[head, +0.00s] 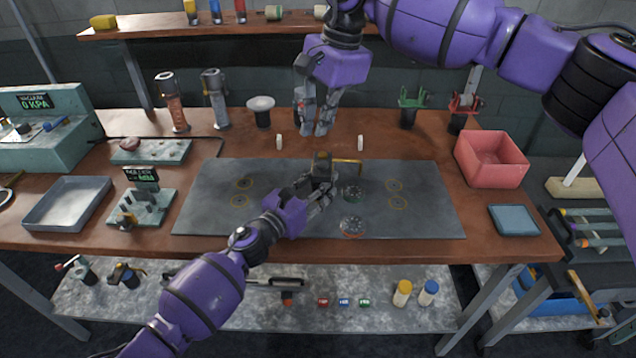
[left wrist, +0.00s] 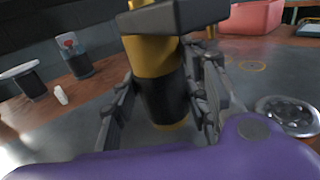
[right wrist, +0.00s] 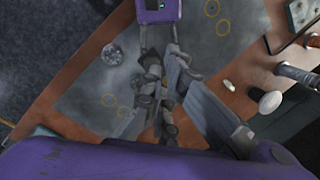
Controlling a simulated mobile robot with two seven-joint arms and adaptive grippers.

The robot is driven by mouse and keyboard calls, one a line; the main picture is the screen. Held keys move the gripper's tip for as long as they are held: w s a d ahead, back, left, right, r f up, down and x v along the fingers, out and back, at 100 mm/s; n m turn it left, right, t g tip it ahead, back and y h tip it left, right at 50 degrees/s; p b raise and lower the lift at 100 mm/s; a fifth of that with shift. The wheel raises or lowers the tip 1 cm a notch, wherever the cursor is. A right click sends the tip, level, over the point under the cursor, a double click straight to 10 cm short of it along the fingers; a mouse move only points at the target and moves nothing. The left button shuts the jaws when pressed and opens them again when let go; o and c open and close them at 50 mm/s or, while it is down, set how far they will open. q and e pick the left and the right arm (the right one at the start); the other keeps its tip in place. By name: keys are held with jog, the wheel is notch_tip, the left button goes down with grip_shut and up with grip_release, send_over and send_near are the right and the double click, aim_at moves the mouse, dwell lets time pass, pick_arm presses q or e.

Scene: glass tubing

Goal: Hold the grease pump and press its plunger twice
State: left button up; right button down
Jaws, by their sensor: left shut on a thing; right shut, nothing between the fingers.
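The grease pump (head: 322,162) stands upright over the grey mat, with a dark head and a thin brass spout pointing right. In the left wrist view its gold body (left wrist: 152,55) has a black lower part, and its top is cut off by the frame. My left gripper (head: 320,188) is shut around the pump body, a finger on either side. My right gripper (head: 322,132) is shut and empty, pointing down, and appears above or behind the pump head. I cannot make out the plunger separately.
A red bin (head: 492,160) and blue tray (head: 514,219) are at right. Gauges, a metal tray (head: 68,205) and tube stands are at left. Small white pegs (head: 360,143) stand behind.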

aim_at(322, 162)
jog(key=shift+w+d+f+n+t+h, duration=0.1)
jog(key=shift+f+n+t+h, duration=0.25)
jog(key=shift+f+n, duration=1.05)
jog(key=shift+w+f+n+t+h, duration=0.15)
jog(key=shift+f+n+t+h, duration=0.35)
jog(key=shift+n, duration=1.55)
jog(key=shift+w+d+f+n+t+h, duration=0.1)
jog(key=shift+f+n+h, duration=0.15)
jog(key=shift+f+n, duration=1.25)
jog(key=shift+n, duration=0.25)
jog(key=shift+s+x, duration=0.2)
jog(key=shift+x, duration=0.95)
jog(key=shift+r, duration=0.8)
jog(key=shift+f, duration=0.3)
